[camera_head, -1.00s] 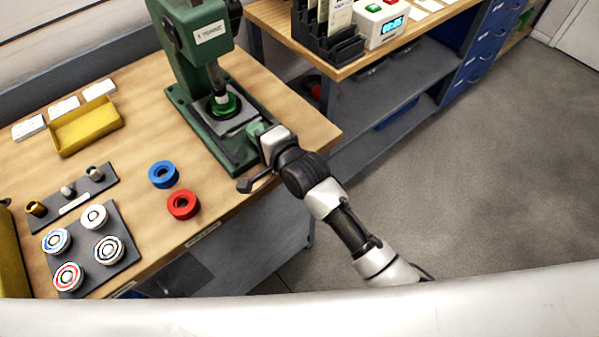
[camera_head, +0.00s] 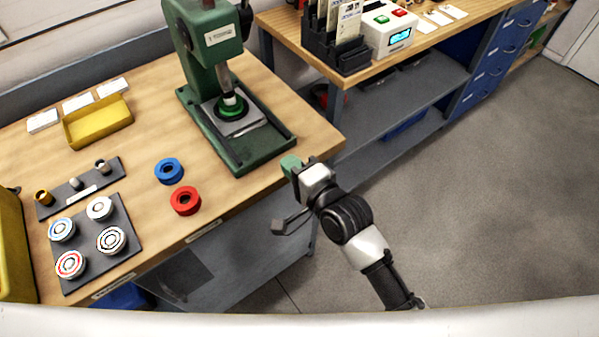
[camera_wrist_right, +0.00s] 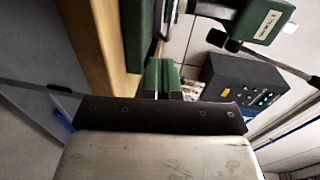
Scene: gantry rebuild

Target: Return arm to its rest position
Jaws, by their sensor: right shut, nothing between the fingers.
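My right arm comes in from the lower right in the head view. Its gripper (camera_head: 291,165) is at the front right edge of the wooden bench, beside the base of the green press (camera_head: 262,146) and apart from it. The green fingers are shut with nothing between them. In the right wrist view the green fingers (camera_wrist_right: 163,80) point away from the camera, side by side, with the bench edge to their left. My left gripper does not show in any view.
A blue ring (camera_head: 169,171) and a red ring (camera_head: 186,201) lie on the bench, left of the press. A yellow tray (camera_head: 98,122) stands behind. A second bench (camera_head: 425,40) with a white timer box (camera_head: 389,29) is at the back. Open floor (camera_head: 480,190) lies to the right.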

